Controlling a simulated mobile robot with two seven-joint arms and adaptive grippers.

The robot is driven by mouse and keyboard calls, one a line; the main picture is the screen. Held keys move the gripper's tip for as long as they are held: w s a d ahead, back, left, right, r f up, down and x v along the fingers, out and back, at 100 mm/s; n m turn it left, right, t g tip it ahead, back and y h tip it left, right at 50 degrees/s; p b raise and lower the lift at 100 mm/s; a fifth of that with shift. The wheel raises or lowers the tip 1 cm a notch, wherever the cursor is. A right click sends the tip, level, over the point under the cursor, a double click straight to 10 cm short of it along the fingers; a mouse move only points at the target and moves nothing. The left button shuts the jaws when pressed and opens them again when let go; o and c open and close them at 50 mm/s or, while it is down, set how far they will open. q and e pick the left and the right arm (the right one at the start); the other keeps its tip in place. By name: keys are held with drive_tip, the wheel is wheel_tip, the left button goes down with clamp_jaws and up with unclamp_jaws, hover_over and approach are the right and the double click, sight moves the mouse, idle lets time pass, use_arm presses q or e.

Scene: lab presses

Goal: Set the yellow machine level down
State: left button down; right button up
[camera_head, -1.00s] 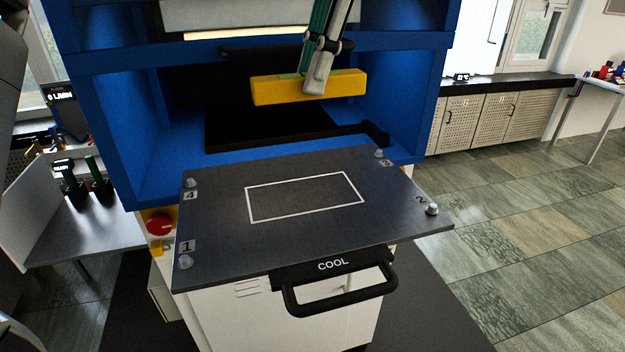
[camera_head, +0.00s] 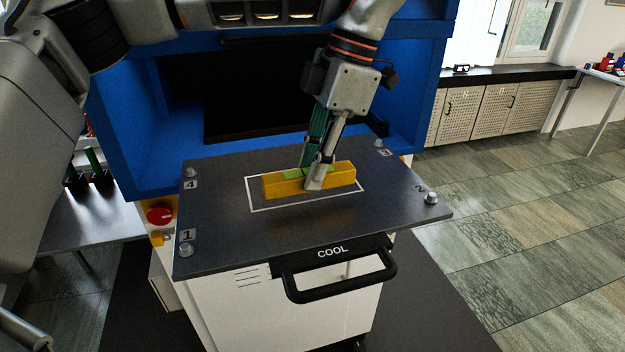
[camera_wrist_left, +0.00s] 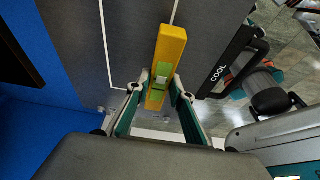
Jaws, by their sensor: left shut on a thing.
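The yellow machine level (camera_head: 338,178) is a long yellow bar with a green vial window on top. It is at the white outlined rectangle (camera_head: 252,195) on the dark metal plate. My left gripper (camera_head: 317,172) comes down from above and is shut on the middle of the level, with a finger on each side. In the left wrist view the level (camera_wrist_left: 170,48) lies lengthwise between the two fingertips (camera_wrist_left: 157,95). Whether its underside touches the plate I cannot tell. My right gripper is not in view.
The plate (camera_head: 220,240) has numbered bolts at its corners and a black handle (camera_head: 340,285) marked COOL in front. The blue press frame (camera_head: 125,135) stands behind it. A red button (camera_head: 160,214) is at the left. The plate around the rectangle is clear.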

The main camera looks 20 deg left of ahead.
use_arm(q)
wheel_tip(320, 180, down, 3)
idle(0.3)
drive_tip(key=c, duration=1.8)
unclamp_jaws()
drive_tip(key=v, duration=1.2)
drive_tip(key=shift+s, duration=0.1)
